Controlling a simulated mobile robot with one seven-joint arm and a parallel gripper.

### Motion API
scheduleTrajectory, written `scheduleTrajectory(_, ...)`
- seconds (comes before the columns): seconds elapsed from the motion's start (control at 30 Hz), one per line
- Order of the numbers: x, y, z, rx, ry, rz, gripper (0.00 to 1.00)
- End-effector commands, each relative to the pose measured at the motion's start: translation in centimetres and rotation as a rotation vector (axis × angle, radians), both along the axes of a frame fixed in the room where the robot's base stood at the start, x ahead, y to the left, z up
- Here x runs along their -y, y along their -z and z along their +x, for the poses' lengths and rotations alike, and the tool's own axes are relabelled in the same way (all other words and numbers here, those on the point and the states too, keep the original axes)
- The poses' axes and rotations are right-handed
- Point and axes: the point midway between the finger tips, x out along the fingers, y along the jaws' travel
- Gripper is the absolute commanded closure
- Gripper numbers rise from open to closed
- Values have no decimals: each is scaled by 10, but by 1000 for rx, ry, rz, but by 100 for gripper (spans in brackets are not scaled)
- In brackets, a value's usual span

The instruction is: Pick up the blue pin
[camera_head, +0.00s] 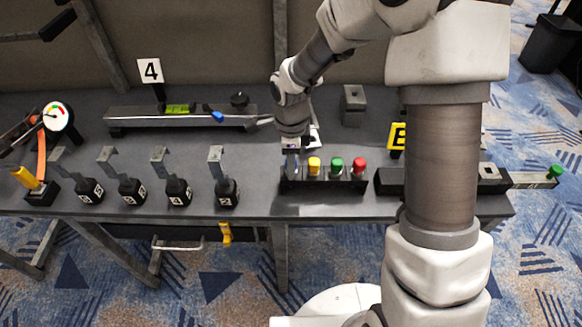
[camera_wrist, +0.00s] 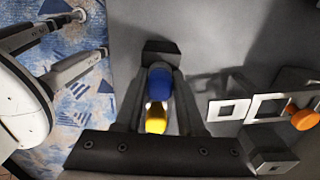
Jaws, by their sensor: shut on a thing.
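The blue pin (camera_wrist: 159,80) shows its rounded blue head in the wrist view, between the fingers of my gripper (camera_wrist: 160,88). My gripper is shut on it. In the head view my gripper (camera_head: 293,158) is over the left end of the black pin rack (camera_head: 325,185), and the blue pin is hidden there or too small to make out. I cannot tell whether the pin is still seated in the rack. The yellow pin (camera_head: 314,165) stands beside my gripper, and it also shows in the wrist view (camera_wrist: 156,119).
A green pin (camera_head: 337,165) and a red pin (camera_head: 359,165) stand farther right in the rack. Several black hook stands (camera_head: 227,190) are to the left. A long rail (camera_head: 185,122) lies behind, and a grey block (camera_head: 353,105) stands behind the rack.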

Motion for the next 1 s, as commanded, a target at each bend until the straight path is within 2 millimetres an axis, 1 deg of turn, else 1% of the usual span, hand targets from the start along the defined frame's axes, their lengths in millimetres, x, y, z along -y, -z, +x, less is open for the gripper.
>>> scheduleTrajectory(0.07, 0, -1, 0, 1, 0, 0, 100)
scheduleTrajectory(0.17, 0, -10, 1, 3, 1, 0, 100)
scheduleTrajectory(0.27, 0, -27, 1, 5, 0, 0, 100)
scheduleTrajectory(0.4, 0, -57, 1, 6, 1, 1, 100)
scheduleTrajectory(0.5, 0, -76, 1, 4, 0, 1, 100)
scheduleTrajectory(0.6, 0, -89, 1, 3, 1, 0, 100)
scheduleTrajectory(0.73, 0, -99, 0, 2, -1, 0, 100)
scheduleTrajectory(1.0, 0, -100, 0, 0, 0, 0, 100)
